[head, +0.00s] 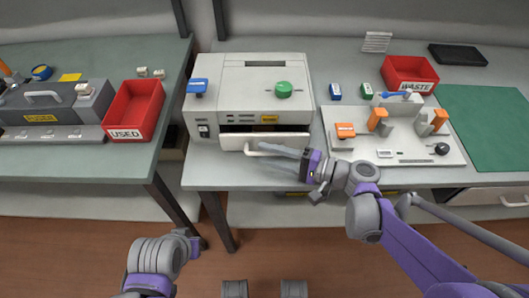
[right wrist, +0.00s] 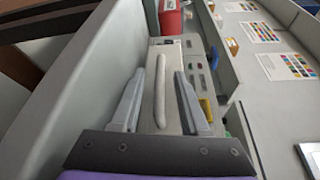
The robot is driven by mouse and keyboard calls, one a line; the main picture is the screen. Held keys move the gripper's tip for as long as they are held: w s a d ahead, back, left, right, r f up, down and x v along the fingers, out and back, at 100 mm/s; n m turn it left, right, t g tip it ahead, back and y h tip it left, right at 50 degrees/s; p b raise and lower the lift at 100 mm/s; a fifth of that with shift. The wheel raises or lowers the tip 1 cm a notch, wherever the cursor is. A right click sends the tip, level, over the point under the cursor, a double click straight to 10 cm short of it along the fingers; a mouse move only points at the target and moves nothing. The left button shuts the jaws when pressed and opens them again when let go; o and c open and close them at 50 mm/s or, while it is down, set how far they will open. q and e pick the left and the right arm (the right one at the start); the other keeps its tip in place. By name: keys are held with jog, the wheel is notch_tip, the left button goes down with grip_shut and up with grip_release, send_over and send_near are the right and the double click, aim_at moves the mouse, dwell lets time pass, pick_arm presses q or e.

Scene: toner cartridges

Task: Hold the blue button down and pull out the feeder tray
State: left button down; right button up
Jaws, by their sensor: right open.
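The pale machine (head: 248,72) stands at the front left of the middle table. The blue button (head: 198,86) is on its top left, with nothing on it. The feeder tray (head: 290,140) is low on the machine's front, with a dark gap above its front panel. Its white handle (head: 252,149) is partly hidden by my right gripper (head: 268,150). In the right wrist view, my right gripper (right wrist: 158,78) is open, and the handle (right wrist: 161,95) lies between its fingers, apart from both.
A green knob (head: 284,89) is on the machine's top right. A white board (head: 400,155) with orange parts is on the right, before a red WASTE bin (head: 409,72). A red USED bin (head: 133,108) stands on the left table. Open floor lies before the machine.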

jog(key=shift+x, duration=0.75)
grip_shut()
dwell(0.9)
